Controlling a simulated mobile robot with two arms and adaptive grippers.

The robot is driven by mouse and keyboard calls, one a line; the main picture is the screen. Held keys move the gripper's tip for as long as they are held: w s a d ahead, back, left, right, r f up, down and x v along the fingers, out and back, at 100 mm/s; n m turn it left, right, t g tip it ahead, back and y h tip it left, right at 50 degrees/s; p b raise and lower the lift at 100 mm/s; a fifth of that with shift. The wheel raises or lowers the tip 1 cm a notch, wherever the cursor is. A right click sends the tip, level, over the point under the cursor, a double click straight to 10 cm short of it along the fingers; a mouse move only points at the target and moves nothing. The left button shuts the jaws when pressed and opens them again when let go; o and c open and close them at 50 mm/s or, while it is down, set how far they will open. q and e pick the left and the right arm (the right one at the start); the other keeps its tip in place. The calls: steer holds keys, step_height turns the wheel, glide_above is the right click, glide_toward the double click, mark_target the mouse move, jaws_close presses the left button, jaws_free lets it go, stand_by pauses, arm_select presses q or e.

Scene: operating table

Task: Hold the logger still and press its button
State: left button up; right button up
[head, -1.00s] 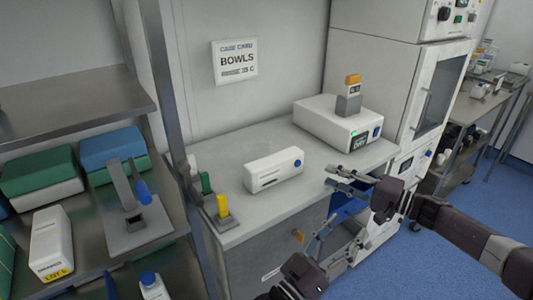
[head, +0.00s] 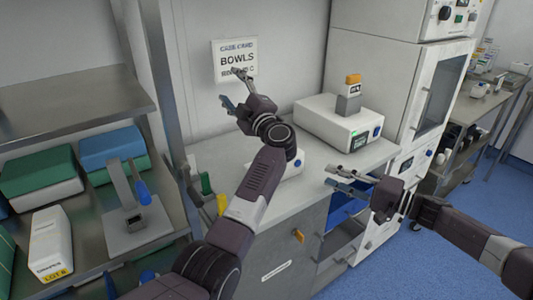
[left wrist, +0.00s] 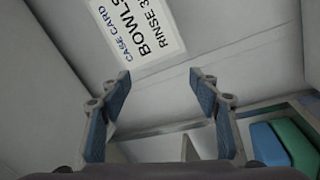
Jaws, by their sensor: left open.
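I cannot tell for certain which thing is the logger. A small device with an orange top (head: 352,80) and a dark display stands upright in a grey holder (head: 348,104) on a white instrument (head: 318,121), which has a lit green display and a blue button (head: 376,132). A low white box (head: 291,171) on the counter is mostly hidden behind my left arm. My left gripper (head: 233,88) is open and empty, raised before the wall sign; its fingers also show in the left wrist view (left wrist: 163,92). My right gripper (head: 327,175) is open and empty by the counter's front edge.
The counter (head: 310,205) has bare room around the low box. A yellow-handled item (head: 221,204) stands at its left end. A metal shelf (head: 92,235) with green and blue boxes is left. A tall white cabinet (head: 375,70) stands right. The bowls sign (head: 228,58) hangs behind.

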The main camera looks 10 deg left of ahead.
arm_select(q)
steer(key=s+a+f+n+g+h, duration=0.2)
steer(key=a+f+n+g+h, duration=0.35)
steer(key=f+g, duration=0.2)
steer(key=s+d+f+g+h, duration=0.1)
steer(key=d+h, duration=0.2)
steer(key=d, duration=0.2)
steer(key=s+d+f+g+h, duration=0.1)
steer(key=s+d+f+h, duration=0.1)
steer(key=d+h, duration=0.2)
steer(key=s+d+f+g+h, duration=0.1)
steer(key=s+d+h, duration=0.1)
steer(key=d+h, duration=0.2)
steer(key=shift+d+f, duration=0.15)
steer(key=shift+d, duration=1.7)
steer(key=f, duration=0.1)
steer(key=s+f, duration=0.1)
steer(key=f+g, duration=0.1)
steer(key=shift+s+d+h, duration=0.2)
steer(key=shift+d+h, duration=0.1)
steer(key=shift+h, duration=0.05)
steer(key=x, duration=0.6)
steer(key=shift+s+f, duration=0.1)
steer(key=shift+f, duration=0.35)
steer(key=shift+w+d+f, duration=0.2)
steer(key=shift+w+f, duration=0.05)
steer(key=shift+f, duration=0.35)
steer(key=shift+c, duration=0.7)
